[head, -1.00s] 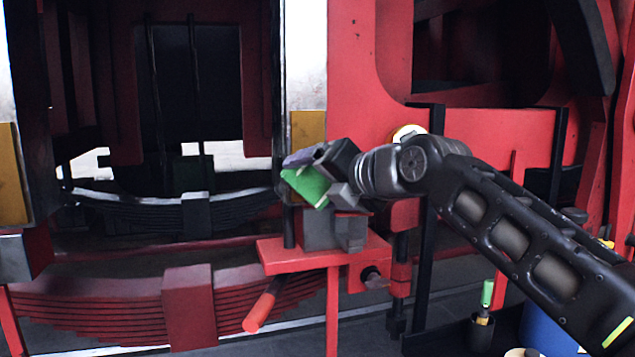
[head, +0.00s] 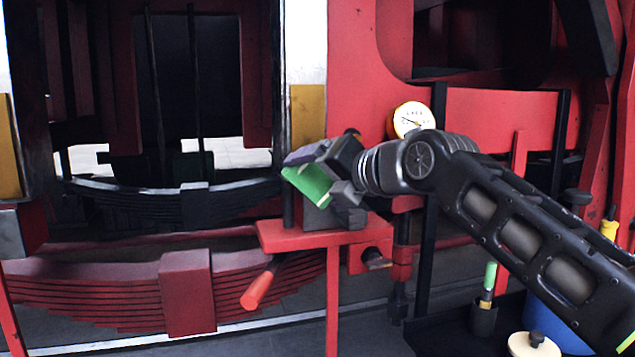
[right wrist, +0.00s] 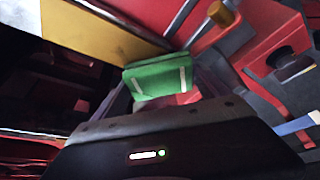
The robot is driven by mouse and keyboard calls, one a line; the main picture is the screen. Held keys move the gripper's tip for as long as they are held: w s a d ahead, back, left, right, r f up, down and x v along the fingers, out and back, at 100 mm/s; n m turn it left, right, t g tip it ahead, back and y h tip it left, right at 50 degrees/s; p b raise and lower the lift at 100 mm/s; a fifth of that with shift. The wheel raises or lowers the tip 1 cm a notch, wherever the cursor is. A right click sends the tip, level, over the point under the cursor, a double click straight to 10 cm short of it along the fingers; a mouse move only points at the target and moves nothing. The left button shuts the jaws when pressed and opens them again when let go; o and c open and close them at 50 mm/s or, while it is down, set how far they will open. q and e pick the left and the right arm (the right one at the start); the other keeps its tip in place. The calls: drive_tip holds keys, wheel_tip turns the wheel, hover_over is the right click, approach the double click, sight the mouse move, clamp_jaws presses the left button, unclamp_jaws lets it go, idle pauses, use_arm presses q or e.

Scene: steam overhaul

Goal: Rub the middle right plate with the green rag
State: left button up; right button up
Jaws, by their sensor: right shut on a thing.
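The green rag (head: 309,184) is a flat green piece held in my right gripper (head: 318,172); the right wrist view shows it too (right wrist: 160,76), with two pale strips. The gripper is shut on it. The yellow-brown plate (head: 308,116) on the white upright is right of the dark opening. The rag is just below this plate in the head view; in the right wrist view the plate (right wrist: 98,32) is left of and above the rag. I cannot tell whether they touch. Another yellow-brown plate (head: 9,150) is at the left edge. My left gripper is out of view.
A red bench with a grey vise (head: 325,215) and red handle (head: 260,287) stands below the rag. A round gauge (head: 412,117) is behind my right wrist. Red leaf springs (head: 90,290) lie at lower left. A dark tray with pots is at lower right.

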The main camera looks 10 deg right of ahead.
drive_tip(key=s+b, duration=0.1)
drive_tip(key=s, duration=0.2)
drive_tip(key=shift+s+d+f+b, duration=0.1)
drive_tip(key=shift+s+d+b, duration=0.05)
drive_tip(key=shift+s+b, duration=0.25)
drive_tip(key=shift+s, duration=0.65)
drive_tip(key=shift+s, duration=0.1)
drive_tip(key=shift+s+d+b, duration=0.1)
drive_tip(key=shift+s+b, duration=0.65)
drive_tip(key=shift+s, duration=0.65)
